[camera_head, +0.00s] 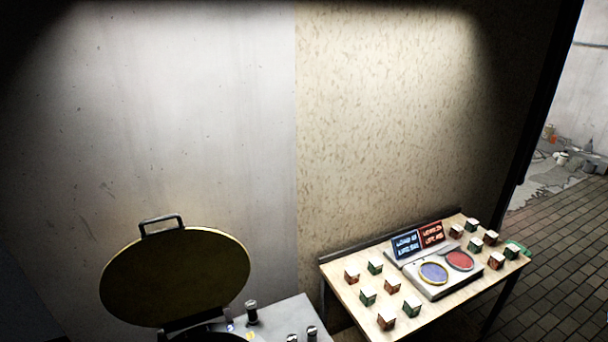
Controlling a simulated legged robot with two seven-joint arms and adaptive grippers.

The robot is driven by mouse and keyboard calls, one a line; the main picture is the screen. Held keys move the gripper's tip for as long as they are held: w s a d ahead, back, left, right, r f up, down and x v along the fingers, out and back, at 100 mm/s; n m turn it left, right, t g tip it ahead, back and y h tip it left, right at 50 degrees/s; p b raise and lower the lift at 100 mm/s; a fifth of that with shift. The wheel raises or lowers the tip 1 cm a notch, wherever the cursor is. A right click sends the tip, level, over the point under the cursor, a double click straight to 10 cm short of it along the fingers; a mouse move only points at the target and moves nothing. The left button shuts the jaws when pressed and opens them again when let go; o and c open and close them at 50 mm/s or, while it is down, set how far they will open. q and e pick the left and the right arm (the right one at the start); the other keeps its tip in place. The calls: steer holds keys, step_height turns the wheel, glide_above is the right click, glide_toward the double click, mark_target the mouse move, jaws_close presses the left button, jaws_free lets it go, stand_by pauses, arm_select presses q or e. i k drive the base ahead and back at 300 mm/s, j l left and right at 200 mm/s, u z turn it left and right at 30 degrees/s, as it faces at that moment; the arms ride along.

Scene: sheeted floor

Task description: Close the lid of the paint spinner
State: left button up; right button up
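The paint spinner (292,318) is at the bottom left of the head view, a grey-topped machine cut off by the lower edge. Its round, dark brass-coloured lid (175,277) stands raised, tilted up towards the wall. A grey handle (161,225) is on the lid's upper rim. The dark round opening (208,337) shows only as a sliver below the lid. Several small metal knobs or posts stand on the machine's top, one of them just right of the lid (251,312). Neither of my grippers is in view.
A wooden table (345,270) stands right of the spinner with several small cubes and a device with blue and red discs (435,273). A wall is behind both. A doorway on the right opens onto a brick-tiled floor (565,240).

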mark_target(174, 279)
steer(key=k, duration=0.95)
